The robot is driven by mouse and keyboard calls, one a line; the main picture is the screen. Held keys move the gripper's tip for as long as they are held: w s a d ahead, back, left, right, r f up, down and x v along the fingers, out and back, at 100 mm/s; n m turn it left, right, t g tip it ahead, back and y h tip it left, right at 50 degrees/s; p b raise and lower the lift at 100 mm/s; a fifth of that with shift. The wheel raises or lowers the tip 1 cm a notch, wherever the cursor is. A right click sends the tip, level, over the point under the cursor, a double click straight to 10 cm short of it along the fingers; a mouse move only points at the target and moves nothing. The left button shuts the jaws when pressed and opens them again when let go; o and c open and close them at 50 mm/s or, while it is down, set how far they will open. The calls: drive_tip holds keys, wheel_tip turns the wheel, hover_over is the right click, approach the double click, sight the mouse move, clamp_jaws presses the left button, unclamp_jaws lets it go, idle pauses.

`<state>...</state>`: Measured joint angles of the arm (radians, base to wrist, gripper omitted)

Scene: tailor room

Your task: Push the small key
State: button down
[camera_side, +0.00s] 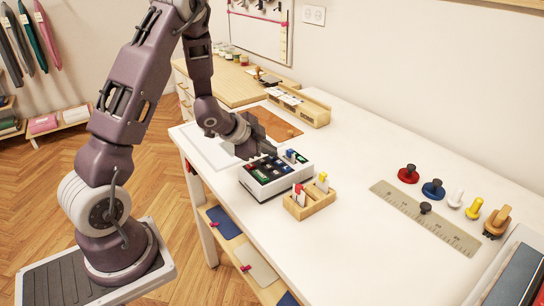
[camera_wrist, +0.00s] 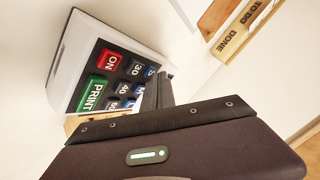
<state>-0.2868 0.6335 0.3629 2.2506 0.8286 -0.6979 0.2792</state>
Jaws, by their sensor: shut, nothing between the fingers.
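A white keypad device (camera_side: 262,190) stands on the white table, with its dark panel of keys facing up. In the wrist view the device (camera_wrist: 72,50) shows a red ON key (camera_wrist: 108,61), a green PRINT key (camera_wrist: 92,95) and grey keys such as 30 (camera_wrist: 136,68) and 40 (camera_wrist: 123,88). A column of blue keys is beside them; the top one (camera_wrist: 150,72) appears to read S and is partly cut off by my fingers. My gripper (camera_side: 273,151) is shut and empty, its tip above the far side of the panel. I cannot tell whether it touches a key.
A wooden holder (camera_side: 300,206) with red and yellow pieces stands close in front of the device. A wooden tray marked TO DO and DONE (camera_wrist: 240,30) is behind. A ruler (camera_side: 425,217) and several knobbed stamps lie to the right. The table between is clear.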

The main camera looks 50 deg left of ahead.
idle(0.4)
drive_tip(key=shift+r, duration=0.8)
drive_tip(key=shift+r, duration=0.1)
drive_tip(key=shift+r, duration=2.45)
wheel_tip(320, 180, up, 8)
drive_tip(key=n+y, duration=0.2)
drive_tip(key=n, duration=0.1)
hover_over(269, 160)
drive_tip(key=s+d, duration=0.2)
drive_tip(key=s, duration=0.1)
drive_tip(key=s+d+r+n, duration=0.2)
drive_tip(key=s+d+r, duration=0.1)
drive_tip(key=s, duration=0.1)
drive_tip(key=s+d+n+g+h, duration=0.1)
drive_tip(key=s+d, duration=0.5)
drive_tip(key=s, duration=0.4)
drive_tip(key=s+d+n+g+h, duration=0.1)
drive_tip(key=s+d+g+h, duration=0.1)
drive_tip(key=s+d, duration=0.5)
drive_tip(key=s, duration=0.3)
drive_tip(key=shift+d+r+n+g, duration=0.25)
drive_tip(key=shift+r+n+g, duration=0.05)
drive_tip(key=shift+r+n, duration=0.1)
